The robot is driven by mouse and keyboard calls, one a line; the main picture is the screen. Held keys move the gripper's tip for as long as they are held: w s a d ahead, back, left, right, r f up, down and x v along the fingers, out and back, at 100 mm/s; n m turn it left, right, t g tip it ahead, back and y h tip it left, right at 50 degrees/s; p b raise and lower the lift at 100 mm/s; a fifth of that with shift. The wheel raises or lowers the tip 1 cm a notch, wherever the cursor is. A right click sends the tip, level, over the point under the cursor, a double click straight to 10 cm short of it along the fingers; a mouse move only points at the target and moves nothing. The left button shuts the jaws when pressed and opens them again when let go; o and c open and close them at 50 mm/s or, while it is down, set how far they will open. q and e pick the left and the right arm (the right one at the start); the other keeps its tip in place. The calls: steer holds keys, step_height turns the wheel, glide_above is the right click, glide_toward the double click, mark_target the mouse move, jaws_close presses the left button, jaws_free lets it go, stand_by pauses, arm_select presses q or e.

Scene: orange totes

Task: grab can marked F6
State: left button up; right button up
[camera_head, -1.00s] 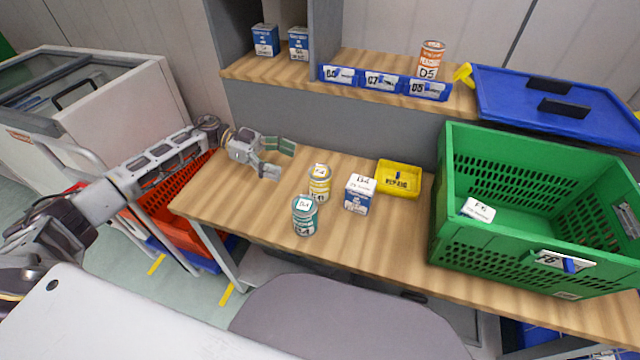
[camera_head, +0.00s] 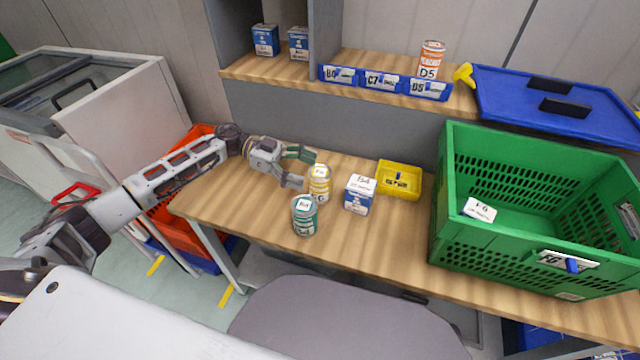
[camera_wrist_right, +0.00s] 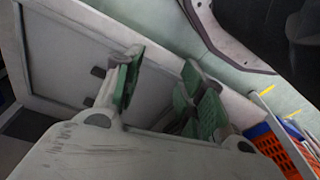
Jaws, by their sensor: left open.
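I cannot tell whether a finger touches the can. A white-topped item (camera_head: 480,210) in the green crate bears a mark that looks like F6; its lower part is hidden. My right gripper (camera_wrist_right: 160,92) shows in the right wrist view with its green-padded fingers apart and nothing between them.
A teal can (camera_head: 305,216) stands in front of the yellow can, and a blue-and-white box (camera_head: 359,195) to its right. Behind are a yellow bin (camera_head: 417,181) and a shelf. The green crate (camera_head: 446,190) fills the right side. The bench's left front is clear.

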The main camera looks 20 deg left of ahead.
mark_target(320, 178)
arm_select(q)
steer(key=shift+s+d+f, duration=0.15)
steer(key=shift+d+f, duration=0.05)
steer(key=shift+d, duration=0.45)
steer(key=x, duration=0.2)
steer(key=shift+s+d+f+b, duration=0.1)
steer(key=shift+s+d+b, duration=0.15)
steer(key=shift+d+b, duration=0.15)
steer(key=shift+d+f, duration=0.1)
steer(key=shift+d, duration=0.35)
arm_select(e)
steer(key=shift+s+a+r, duration=0.1)
steer(key=shift+a+r, duration=0.05)
steer(key=shift+r, duration=0.35)
steer(key=shift+s+a+r, duration=0.1)
steer(key=shift+r, duration=0.35)
arm_select(q)
steer(key=shift+c, duration=0.4)
arm_select(e)
steer(key=shift+w, duration=0.25)
arm_select(q)
steer(key=c, duration=1.3)
arm_select(e)
steer(key=shift+r, duration=0.1)
